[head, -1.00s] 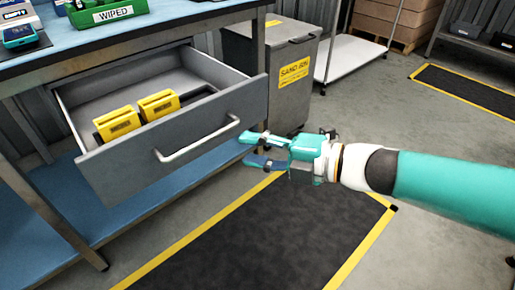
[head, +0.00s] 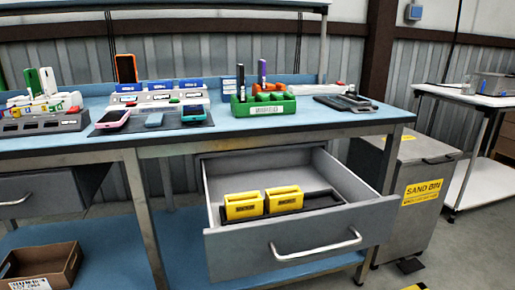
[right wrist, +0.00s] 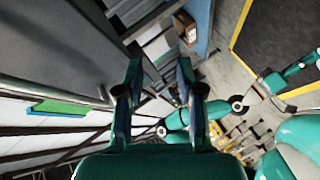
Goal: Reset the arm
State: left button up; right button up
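My right gripper (right wrist: 160,80) shows in the right wrist view with its two dark-tipped teal fingers apart and nothing between them. Neither gripper shows in the head view. The drawer (head: 295,249) under the bench stands open in the head view, its handle (head: 316,246) free. Two yellow holders (head: 243,205) sit inside it on a black tray. In the right wrist view, teal parts of my own body and other arm show at the right, but I cannot make out a left gripper there.
The blue bench (head: 345,122) carries a green block holder (head: 263,105), phones and racks. A grey sand bin (head: 410,215) stands right of the drawer. A brown carton (head: 40,268) lies on the lower shelf. A white table (head: 478,98) stands at the right.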

jog(key=s+a+f+m+g+h, duration=0.1)
jog(key=a+f+m+g, duration=0.1)
jog(key=f+m, duration=0.65)
jog(key=s+a+f+m+g+h, duration=0.1)
jog(key=a+f+m+h, duration=0.15)
jog(key=f, duration=1.15)
jog(key=s+d+f+m+g+h, duration=0.25)
jog(key=s+f+m+g, duration=0.35)
jog(key=s+f+m, duration=0.65)
notch_tip(320, 180, up, 34)
jog(key=p, duration=3.4)
jog(key=shift+a+h+p, duration=0.15)
jog(key=shift+h+p, duration=0.15)
jog(key=shift+p, duration=0.05)
jog(key=shift+s+m, duration=0.1)
jog(key=shift+m, duration=0.15)
